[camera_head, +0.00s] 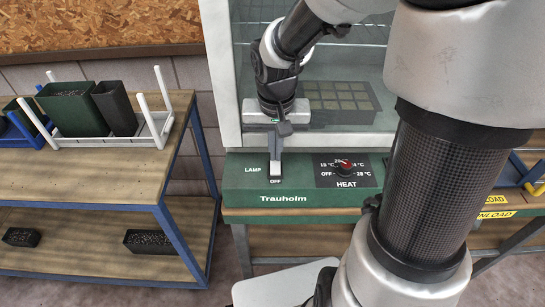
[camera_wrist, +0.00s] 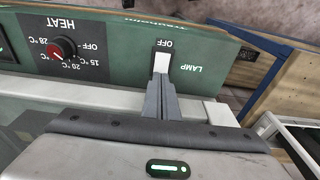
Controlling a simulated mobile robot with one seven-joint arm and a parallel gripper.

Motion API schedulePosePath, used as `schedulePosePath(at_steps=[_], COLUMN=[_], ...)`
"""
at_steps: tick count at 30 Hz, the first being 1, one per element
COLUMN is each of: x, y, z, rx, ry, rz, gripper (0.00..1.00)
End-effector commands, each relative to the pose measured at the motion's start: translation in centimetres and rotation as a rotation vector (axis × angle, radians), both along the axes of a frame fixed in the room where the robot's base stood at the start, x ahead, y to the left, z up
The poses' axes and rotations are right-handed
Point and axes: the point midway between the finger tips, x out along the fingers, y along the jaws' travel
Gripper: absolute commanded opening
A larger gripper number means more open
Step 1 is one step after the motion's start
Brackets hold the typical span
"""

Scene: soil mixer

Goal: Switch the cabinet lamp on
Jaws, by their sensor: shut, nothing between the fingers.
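The cabinet (camera_head: 228,90) has a white frame, a glass front and a green control panel (camera_head: 240,183) below. The lamp switch (camera_head: 276,171) is a small pale rocker on the panel, with LAMP beside it and OFF under it. It also shows in the wrist view (camera_wrist: 162,62), upside down. My gripper (camera_head: 279,152) is shut and empty and points down at the switch. In the wrist view its fingertips (camera_wrist: 161,80) are right at the switch's edge; I cannot tell whether they touch it. The fingers partly cover the switch in the head view.
The heat dial (camera_head: 346,164) with a red knob sits right of the switch. A seedling tray (camera_head: 340,97) stands behind the glass. A wooden bench (camera_head: 80,172) at left holds dark pots in a white rack (camera_head: 160,127). My arm hides much of the right side.

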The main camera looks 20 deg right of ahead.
Motion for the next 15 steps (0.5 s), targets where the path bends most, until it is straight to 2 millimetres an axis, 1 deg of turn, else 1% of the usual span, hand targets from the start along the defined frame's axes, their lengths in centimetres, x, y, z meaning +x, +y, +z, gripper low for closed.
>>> schedulePosePath(at_steps=[15], x=[-0.01], y=[0.00], z=[-0.35], rx=[0.000], ry=[0.000], rz=[0.000], gripper=[0.00])
